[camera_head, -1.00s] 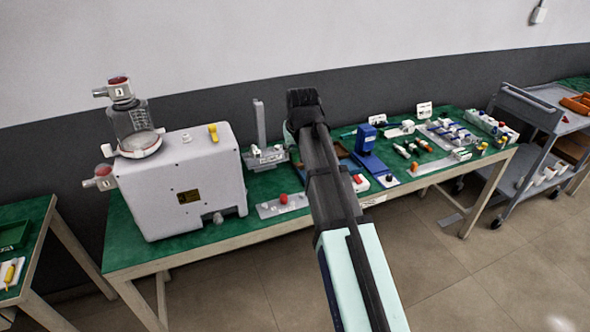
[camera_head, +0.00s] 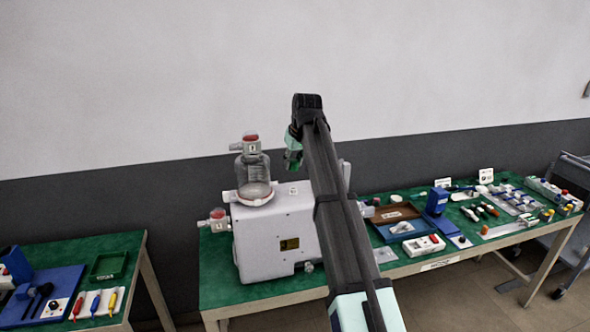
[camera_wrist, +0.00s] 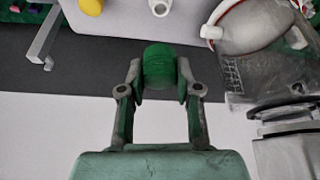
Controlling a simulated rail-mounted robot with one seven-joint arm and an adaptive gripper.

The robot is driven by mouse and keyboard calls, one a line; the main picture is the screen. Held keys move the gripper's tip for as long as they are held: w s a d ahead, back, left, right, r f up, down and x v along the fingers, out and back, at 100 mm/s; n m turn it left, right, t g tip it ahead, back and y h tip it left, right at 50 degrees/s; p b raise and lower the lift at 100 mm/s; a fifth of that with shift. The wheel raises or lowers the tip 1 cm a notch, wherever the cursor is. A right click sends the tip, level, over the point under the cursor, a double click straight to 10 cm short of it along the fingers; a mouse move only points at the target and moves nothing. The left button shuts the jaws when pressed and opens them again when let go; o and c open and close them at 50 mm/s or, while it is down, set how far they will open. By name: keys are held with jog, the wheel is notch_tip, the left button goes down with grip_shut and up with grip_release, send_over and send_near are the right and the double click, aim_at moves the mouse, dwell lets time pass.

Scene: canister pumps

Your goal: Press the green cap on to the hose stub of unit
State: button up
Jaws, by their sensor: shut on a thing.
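The unit is a light grey pump box (camera_head: 270,245) on a green-topped table, with a clear canister (camera_head: 252,170) on its left part. My gripper (camera_wrist: 160,72) is shut on the green cap (camera_wrist: 159,62), a short green cylinder between the fingertips. In the head view my gripper (camera_head: 292,155) is above the right part of the box, partly behind my arm. A short white stub (camera_wrist: 160,7) shows on the box at the top edge of the wrist view, apart from the cap and nearly in line with it. A yellow knob (camera_wrist: 90,6) is left of it.
The canister (camera_wrist: 262,65) and its grey fitting (camera_wrist: 285,125) stand close on the right in the wrist view. A grey bracket (camera_wrist: 45,38) is at upper left. Trays, a blue stand (camera_head: 437,203) and small parts fill the table's right side.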

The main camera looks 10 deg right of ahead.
aim_at(293, 188)
jog(key=shift+s+a, duration=0.1)
jog(key=shift+a, duration=0.2)
jog(key=shift+d+n, duration=0.3)
jog(key=shift+d, duration=0.05)
jog(key=shift+a, duration=0.1)
jog(key=shift+f+b, duration=0.6)
jog(key=shift+f, duration=2.65)
jog(key=shift+f, duration=1.1)
dwell(0.4)
jog(key=o, duration=0.9)
